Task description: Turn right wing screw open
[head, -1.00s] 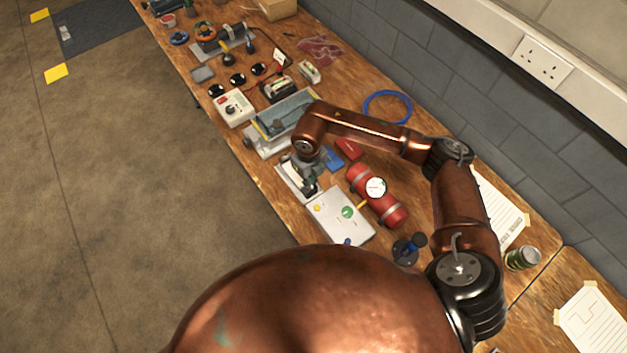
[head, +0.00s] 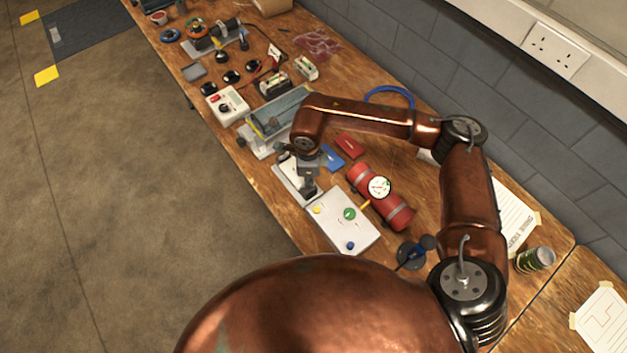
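My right gripper (head: 309,188) hangs from the copper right arm, pointing down over a small pale metal plate (head: 287,182) near the bench's front edge. It is small and dark here, and I cannot tell whether its fingers are open or shut. No wing screw can be made out; the gripper and wrist cover part of the plate. A grey-blue trough-like fixture (head: 285,108) on a light base stands just behind, partly hidden by the arm. My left gripper is not in view.
A white panel with coloured knobs (head: 338,232) lies close in front of the gripper. A red cylinder with a gauge (head: 397,213), a blue block (head: 332,158) and a red block (head: 349,146) are to its right. A white meter box (head: 226,105) stands farther back.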

